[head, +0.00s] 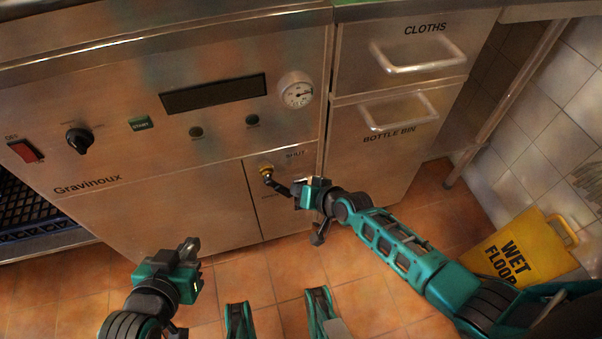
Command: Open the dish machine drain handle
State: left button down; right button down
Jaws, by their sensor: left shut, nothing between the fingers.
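The drain handle (279,186) is a short dark lever on a brass valve fitting (266,169), low on the steel dish machine's front panel. It slants down to the right from the fitting, and a "SHUT" label is printed to its upper right. My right gripper (299,194) is at the lever's outer end. Its fingers are mostly hidden, so I cannot tell whether they close around the lever or only sit beside it. My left gripper (190,248) is shut and empty, above the floor in front of the machine and away from the handle.
The machine panel has a red switch (25,151), a black knob (79,140), a display (212,93) and a gauge (296,90). Drawers marked "CLOTHS" (418,54) and "BOTTLE BIN" (398,109) stand right. A yellow wet-floor sign (520,248) is at lower right. The tiled floor between is clear.

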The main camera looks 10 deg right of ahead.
jog(key=shift+a+f+b, duration=0.4)
jog(key=shift+a+f, duration=0.35)
jog(key=shift+f, duration=0.3)
pick_arm(q)
jog(key=shift+w+d+f, duration=0.2)
jog(key=shift+d, duration=0.15)
pick_arm(e)
jog(key=shift+s+a+f, duration=0.1)
jog(key=shift+a+f, duration=0.45)
jog(key=shift+a, duration=0.35)
pick_arm(q)
jog(key=shift+r, duration=0.15)
